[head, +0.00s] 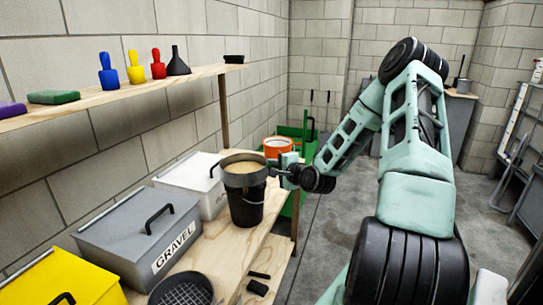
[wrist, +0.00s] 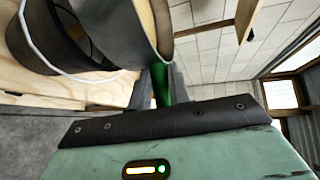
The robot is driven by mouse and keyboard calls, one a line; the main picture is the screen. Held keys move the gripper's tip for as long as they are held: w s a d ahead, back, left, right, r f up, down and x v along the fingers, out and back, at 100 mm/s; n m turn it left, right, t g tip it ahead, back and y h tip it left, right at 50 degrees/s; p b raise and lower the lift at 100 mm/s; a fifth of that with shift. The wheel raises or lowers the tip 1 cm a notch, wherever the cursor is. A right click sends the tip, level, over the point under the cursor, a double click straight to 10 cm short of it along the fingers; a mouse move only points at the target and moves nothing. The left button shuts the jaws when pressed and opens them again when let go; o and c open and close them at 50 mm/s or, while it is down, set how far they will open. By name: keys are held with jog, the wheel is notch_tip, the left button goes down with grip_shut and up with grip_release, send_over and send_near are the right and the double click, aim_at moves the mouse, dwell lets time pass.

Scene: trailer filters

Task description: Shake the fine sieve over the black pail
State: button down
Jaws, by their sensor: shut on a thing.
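The fine sieve (head: 229,178) is a round, dark-rimmed pan with a tan surface inside; I cannot tell whether that is mesh or material. My gripper (head: 286,171) is shut on its right side and holds it level above the black pail (head: 246,208). The pail stands upright on the wooden bench, its mouth mostly hidden under the sieve. In the wrist view the sieve's grey wall (wrist: 120,25) rises beyond the fingers (wrist: 161,82), and the dark pail (wrist: 75,35) with its pale handle shows at left.
A grey GRAVEL bin (head: 135,228), a white bin (head: 192,180) and a yellow bin (head: 62,280) line the bench (head: 235,247). Another dark sieve (head: 182,290) lies in front. A shelf (head: 110,105) with scoops and a funnel runs above. An orange bucket (head: 277,147) stands behind.

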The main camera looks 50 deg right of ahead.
jog(key=shift+s+d+f+y, duration=0.1)
jog(key=shift+s+f+y, duration=0.1)
jog(key=shift+y, duration=0.1)
jog(key=shift+w, duration=0.15)
